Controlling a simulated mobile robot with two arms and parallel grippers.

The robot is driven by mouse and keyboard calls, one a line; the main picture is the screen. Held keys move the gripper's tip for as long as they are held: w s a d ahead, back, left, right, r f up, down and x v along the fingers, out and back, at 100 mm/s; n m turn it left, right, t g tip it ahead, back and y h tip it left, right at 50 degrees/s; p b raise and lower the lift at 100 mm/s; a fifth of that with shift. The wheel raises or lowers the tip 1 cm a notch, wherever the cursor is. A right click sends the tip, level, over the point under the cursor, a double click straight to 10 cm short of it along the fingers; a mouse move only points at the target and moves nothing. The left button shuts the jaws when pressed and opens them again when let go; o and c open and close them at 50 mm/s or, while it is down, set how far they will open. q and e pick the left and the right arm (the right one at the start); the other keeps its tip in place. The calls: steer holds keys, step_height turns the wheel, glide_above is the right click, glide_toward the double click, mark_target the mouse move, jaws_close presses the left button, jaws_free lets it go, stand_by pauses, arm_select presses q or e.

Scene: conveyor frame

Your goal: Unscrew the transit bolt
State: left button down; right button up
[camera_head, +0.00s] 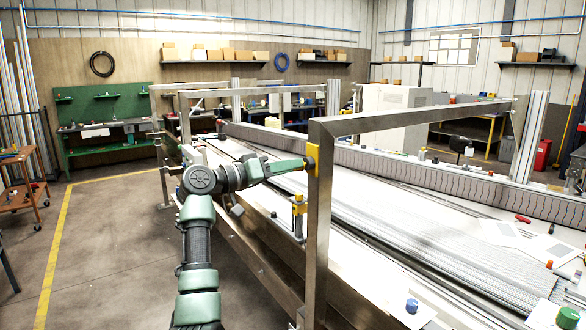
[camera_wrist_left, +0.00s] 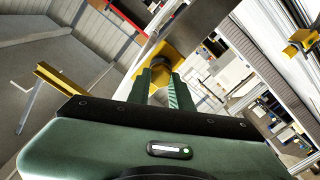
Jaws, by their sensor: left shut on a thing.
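The transit bolt (camera_wrist_left: 160,64) shows in the left wrist view as a dark round head against a yellow bracket (camera_wrist_left: 181,60). In the head view the yellow bracket (camera_head: 313,160) sits on an upright post of the metal frame. My left gripper (camera_head: 304,164) reaches it from the left; the bolt itself is hidden there. In the left wrist view my left gripper (camera_wrist_left: 160,77) has its two green fingers on either side of the bolt head, shut on it. My right gripper does not show.
The metal frame post (camera_head: 317,235) stands close to my left gripper, with its top bar (camera_head: 415,116) running right. The conveyor bed (camera_head: 400,225) lies behind it. A blue-capped item (camera_head: 411,306) stands on the near ledge.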

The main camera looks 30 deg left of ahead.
arm_select(q)
steer(key=shift+b+v, duration=0.55)
steer(key=shift+v, duration=1.45)
steer(key=shift+b+v, duration=0.85)
steer(key=shift+v, duration=1.65)
